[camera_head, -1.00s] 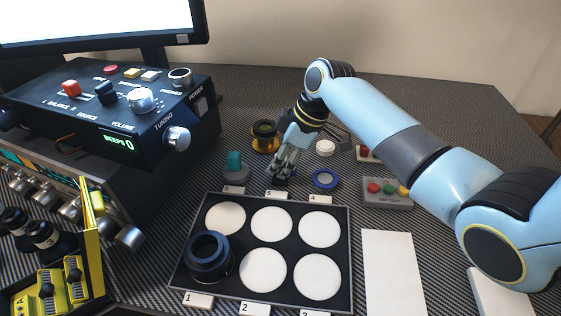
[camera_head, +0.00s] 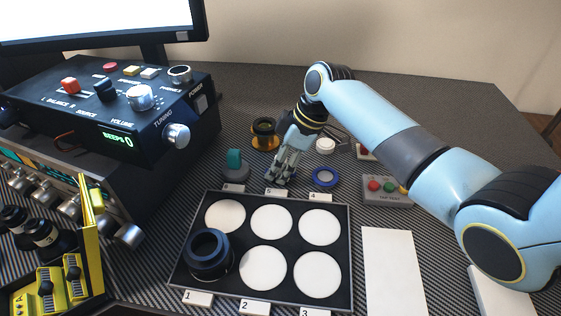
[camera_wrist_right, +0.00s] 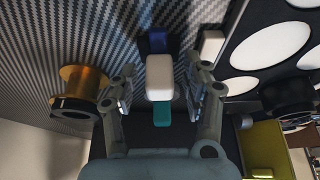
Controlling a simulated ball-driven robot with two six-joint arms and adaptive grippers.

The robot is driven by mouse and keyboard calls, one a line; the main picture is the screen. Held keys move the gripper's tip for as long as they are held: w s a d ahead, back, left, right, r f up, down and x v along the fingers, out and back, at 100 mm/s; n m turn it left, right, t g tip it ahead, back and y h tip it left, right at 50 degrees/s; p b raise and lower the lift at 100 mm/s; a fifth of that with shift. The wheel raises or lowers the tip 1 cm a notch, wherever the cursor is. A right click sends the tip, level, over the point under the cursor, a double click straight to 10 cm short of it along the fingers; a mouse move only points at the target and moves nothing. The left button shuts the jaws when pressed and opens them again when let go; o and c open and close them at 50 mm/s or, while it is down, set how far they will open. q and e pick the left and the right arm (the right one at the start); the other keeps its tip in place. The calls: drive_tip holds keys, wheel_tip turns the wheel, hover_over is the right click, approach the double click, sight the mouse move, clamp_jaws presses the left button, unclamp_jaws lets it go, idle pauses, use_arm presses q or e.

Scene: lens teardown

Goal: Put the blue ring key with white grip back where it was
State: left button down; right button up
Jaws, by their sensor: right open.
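My right gripper (camera_head: 278,181) is low over the mat behind the tray, near label 5. Its fingers are open in the right wrist view (camera_wrist_right: 160,97). A white block (camera_wrist_right: 159,76), looking like the key's white grip, stands between them. A small blue piece (camera_wrist_right: 157,40) shows just beyond it. Whether the two are joined, I cannot tell. In the head view the fingers hide that spot. A blue ring (camera_head: 325,178) lies flat to the right of my gripper, behind label 4. My left gripper is not in view.
A grey-based key with teal grip (camera_head: 235,160) stands to the left. A gold ring piece (camera_head: 264,135) and a white cap (camera_head: 325,146) are behind. The black tray (camera_head: 345,250) holds white discs and a dark lens (camera_head: 208,256). A button box (camera_head: 388,193) is at the right.

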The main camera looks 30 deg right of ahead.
drive_tip(key=shift+r, duration=0.1)
drive_tip(key=shift+r, duration=0.3)
drive_tip(key=p+v, duration=0.1)
drive_tip(key=v, duration=1.1)
drive_tip(key=shift+r+p, duration=0.15)
drive_tip(key=shift+p, duration=0.25)
